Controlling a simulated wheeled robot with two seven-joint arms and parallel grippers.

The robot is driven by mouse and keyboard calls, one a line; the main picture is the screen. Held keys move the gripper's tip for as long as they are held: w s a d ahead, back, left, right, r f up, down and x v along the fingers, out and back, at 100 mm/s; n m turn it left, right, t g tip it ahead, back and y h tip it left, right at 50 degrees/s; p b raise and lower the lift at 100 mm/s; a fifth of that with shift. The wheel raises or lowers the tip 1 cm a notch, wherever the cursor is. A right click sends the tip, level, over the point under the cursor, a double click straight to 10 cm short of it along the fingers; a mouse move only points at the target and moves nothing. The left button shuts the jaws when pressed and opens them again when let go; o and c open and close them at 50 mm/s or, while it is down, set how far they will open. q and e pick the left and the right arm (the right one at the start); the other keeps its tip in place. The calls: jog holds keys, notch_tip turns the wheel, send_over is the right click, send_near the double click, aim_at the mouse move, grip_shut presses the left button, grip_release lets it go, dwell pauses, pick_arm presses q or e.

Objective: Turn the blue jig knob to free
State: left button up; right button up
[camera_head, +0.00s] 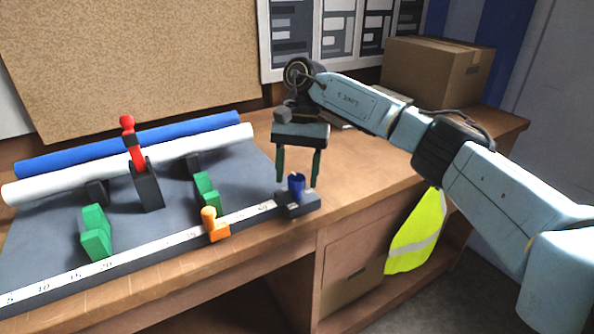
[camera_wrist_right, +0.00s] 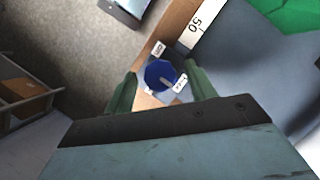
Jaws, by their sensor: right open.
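The blue knob (camera_head: 297,184) sits on a dark base block (camera_head: 298,205) at the right end of the white ruler strip. My right gripper (camera_head: 298,178) points down over it, with its green fingers apart. In the right wrist view the blue knob (camera_wrist_right: 160,74) shows from above, between and slightly beyond the open fingers (camera_wrist_right: 160,90). A pale mark lies on the knob's face, toward its lower right. Small white labels stand around the knob; their words are too small to read surely. The jaws do not press on the knob. My left gripper is not in view.
The grey jig mat (camera_head: 150,225) carries green blocks (camera_head: 96,232), an orange stop (camera_head: 215,226) and a red-handled clamp (camera_head: 133,140). Blue and white rolls (camera_head: 90,180) lie behind. A cardboard box (camera_head: 437,70) stands at the back right. Bench top right of the gripper is clear.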

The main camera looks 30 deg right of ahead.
jog(key=p+v, duration=0.4)
jog(key=v, duration=0.9)
jog(key=shift+r, duration=0.25)
